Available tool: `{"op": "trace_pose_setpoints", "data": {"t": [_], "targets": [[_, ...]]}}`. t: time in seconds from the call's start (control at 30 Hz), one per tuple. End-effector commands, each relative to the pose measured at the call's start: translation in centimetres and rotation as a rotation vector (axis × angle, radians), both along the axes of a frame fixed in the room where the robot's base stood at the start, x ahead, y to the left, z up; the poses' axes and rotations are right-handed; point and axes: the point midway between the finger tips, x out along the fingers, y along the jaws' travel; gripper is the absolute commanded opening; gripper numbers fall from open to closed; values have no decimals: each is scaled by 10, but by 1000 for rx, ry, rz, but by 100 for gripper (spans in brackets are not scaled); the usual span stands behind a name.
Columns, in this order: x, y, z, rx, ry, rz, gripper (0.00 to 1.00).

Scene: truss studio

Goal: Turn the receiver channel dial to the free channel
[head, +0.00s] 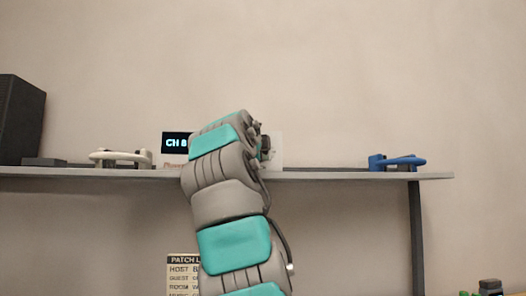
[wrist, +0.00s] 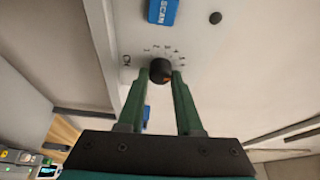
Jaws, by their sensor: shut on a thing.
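The receiver is a white box on the shelf; its dark display (head: 176,143) reads "CH 8" in the head view, with the last character partly cut off by my arm. In the wrist view the white receiver face (wrist: 215,75) shows a black round channel dial (wrist: 160,70) with small marks around it and "CH" at its left. My gripper (wrist: 161,76) has its two green fingers on either side of the dial, shut on it. In the head view my arm covers the dial and most of the receiver. The dial's exact setting is too small to read.
A blue SCAN label (wrist: 163,11) and a small dark knob (wrist: 215,18) are on the receiver face. On the shelf (head: 330,174), a cream clamp-like item (head: 122,158) lies left and a blue one (head: 396,162) right. A dark speaker-like box (head: 20,120) stands far left. A patch list (head: 183,275) hangs below.

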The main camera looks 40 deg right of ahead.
Motion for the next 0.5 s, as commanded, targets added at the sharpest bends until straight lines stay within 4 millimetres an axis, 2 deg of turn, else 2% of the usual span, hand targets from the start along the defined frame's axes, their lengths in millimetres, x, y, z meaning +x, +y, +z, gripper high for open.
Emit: {"op": "trace_pose_setpoints", "data": {"t": [0.33,0.37,0.5], "targets": [[1,-1,-2,4,3,0,0],[1,-1,-2,4,3,0,38],[1,-1,-2,3,2,0,53]]}}
